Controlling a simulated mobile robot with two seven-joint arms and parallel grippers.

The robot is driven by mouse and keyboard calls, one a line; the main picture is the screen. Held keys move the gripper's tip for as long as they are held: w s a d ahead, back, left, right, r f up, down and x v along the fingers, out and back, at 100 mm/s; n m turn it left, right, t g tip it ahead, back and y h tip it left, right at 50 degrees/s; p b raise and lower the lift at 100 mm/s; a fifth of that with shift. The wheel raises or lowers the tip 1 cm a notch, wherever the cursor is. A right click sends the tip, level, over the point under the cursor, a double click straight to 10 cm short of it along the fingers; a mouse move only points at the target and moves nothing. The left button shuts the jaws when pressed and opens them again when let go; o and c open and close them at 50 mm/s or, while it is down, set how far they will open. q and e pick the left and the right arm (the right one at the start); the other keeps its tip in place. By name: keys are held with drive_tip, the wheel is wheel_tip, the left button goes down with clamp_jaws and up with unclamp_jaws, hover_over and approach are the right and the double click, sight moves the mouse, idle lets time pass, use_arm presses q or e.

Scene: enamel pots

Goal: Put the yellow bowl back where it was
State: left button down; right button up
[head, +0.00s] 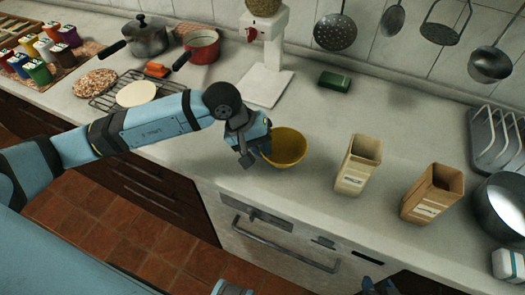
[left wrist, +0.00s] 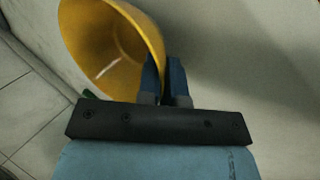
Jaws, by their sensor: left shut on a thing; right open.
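The yellow bowl (head: 288,147) is over the middle of the counter (head: 310,108), left of two tan boxes. My left gripper (head: 264,151) is at the bowl's left side, shut on its rim. In the left wrist view the bowl (left wrist: 112,45) fills the upper left, and the fingers (left wrist: 165,78) meet its right edge. The bowl's inside looks empty. I cannot tell whether its base touches the counter. My right gripper (head: 378,286) shows only in part at the bottom edge of the head view, open and away from the bowl.
Two tall tan boxes, one pale (head: 357,165) and one browner (head: 432,193), stand right of the bowl. A white stand (head: 268,50), a green sponge (head: 335,82), a wire rack (head: 118,93) and pots are farther back. Counter between bowl and sponge is clear.

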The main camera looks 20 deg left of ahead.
use_arm(q)
drive_tip(key=shift+f, duration=1)
use_arm(e)
drive_tip(key=shift+w+a+r, duration=0.15)
drive_tip(key=shift+w+r, duration=0.1)
drive_tip(key=shift+r, duration=0.05)
use_arm(q)
drive_tip(key=shift+f, duration=0.1)
use_arm(e)
drive_tip(key=shift+f, duration=0.15)
